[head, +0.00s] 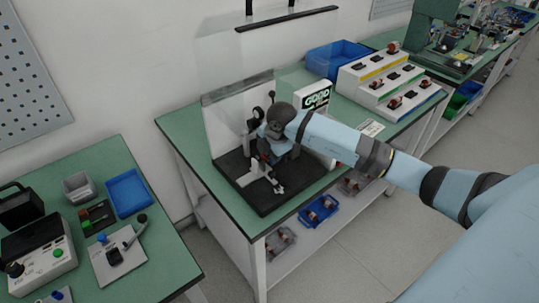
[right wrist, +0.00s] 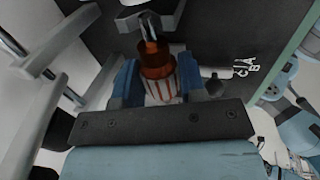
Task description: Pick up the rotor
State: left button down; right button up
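The rotor, with a copper-orange upper part and a white-and-copper striped lower part, shows in the right wrist view (right wrist: 157,66). It sits between the two blue-grey fingers of my right gripper (right wrist: 160,82). The fingers lie very close to its sides; whether they press on it I cannot tell. In the head view my right gripper (head: 268,148) points down over the black base of the test fixture (head: 283,195), and it mostly hides the rotor there. A grey metal clamp part (right wrist: 148,20) is by the rotor's far end. My left gripper is not in view.
Blue and grey bins are on the shelf below. A second bench (head: 150,250) at left holds a blue tray (head: 128,193) and a control box.

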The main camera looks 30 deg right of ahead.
jog(key=c, duration=0.3)
jog(key=shift+c, duration=0.2)
jog(key=shift+r, duration=0.15)
jog(key=shift+r, duration=0.65)
notch_tip(320, 180, up, 2)
jog(key=shift+r, duration=0.1)
jog(key=s+d+b, duration=0.1)
jog(key=s+b, duration=0.1)
jog(key=s, duration=1.6)
jog(key=shift+d, duration=0.2)
